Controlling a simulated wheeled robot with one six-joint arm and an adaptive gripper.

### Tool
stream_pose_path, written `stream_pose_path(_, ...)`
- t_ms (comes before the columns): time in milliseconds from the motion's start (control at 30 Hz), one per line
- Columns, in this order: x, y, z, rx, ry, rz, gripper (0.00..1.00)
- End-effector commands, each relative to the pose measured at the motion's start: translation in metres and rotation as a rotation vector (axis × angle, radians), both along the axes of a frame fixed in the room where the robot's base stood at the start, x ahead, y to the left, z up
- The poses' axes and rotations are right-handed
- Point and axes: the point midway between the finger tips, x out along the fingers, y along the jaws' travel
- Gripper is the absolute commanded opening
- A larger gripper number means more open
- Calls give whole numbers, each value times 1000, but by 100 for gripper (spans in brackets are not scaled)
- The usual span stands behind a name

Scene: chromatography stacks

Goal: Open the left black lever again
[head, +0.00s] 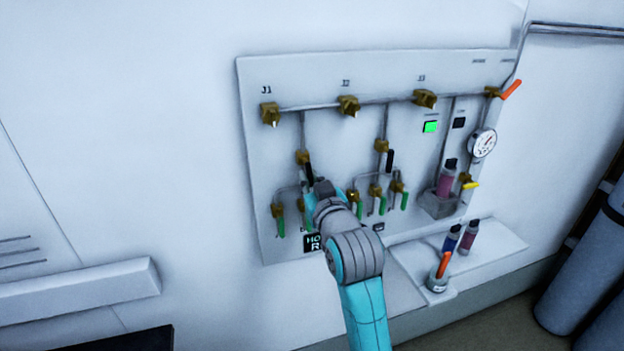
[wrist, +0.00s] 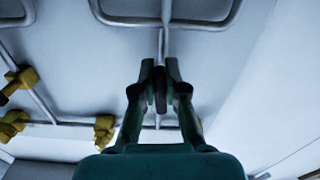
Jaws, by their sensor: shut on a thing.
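The left black lever (head: 308,168) hangs from a brass valve (head: 302,156) on the wall panel. Its upper part shows in the head view, and my gripper (head: 320,186) covers the rest. In the wrist view my gripper (wrist: 160,76) has its two fingers closed on a narrow dark piece (wrist: 160,92), which matches the black lever. The lever looks roughly upright in the head view; its exact angle is hard to tell. The right black lever (head: 390,161) stands free on its own valve.
Green-handled valves (head: 280,224) sit close below, on both sides of my gripper. Brass knobs (head: 349,105) line the panel's top. A gauge (head: 482,143), a pink bottle (head: 446,180) and a shelf (head: 490,245) are at the right.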

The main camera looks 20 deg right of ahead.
Motion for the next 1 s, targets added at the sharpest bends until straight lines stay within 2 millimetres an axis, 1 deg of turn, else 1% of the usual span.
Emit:
stream_pose_path(100, 0, 3, 0, 68, 0, 1, 0)
stream_pose_path(200, 0, 4, 0, 99, 0, 1, 0)
stream_pose_path(500, 0, 4, 0, 106, 0, 1, 0)
stream_pose_path(533, 0, 4, 0, 106, 0, 1, 19)
stream_pose_path(567, 0, 4, 0, 106, 0, 1, 26)
stream_pose_path(600, 0, 4, 0, 105, 0, 1, 36)
stream_pose_path(900, -1, 3, 0, 104, 0, 0, 38)
stream_pose_path(1000, -5, 3, 0, 104, 0, 0, 38)
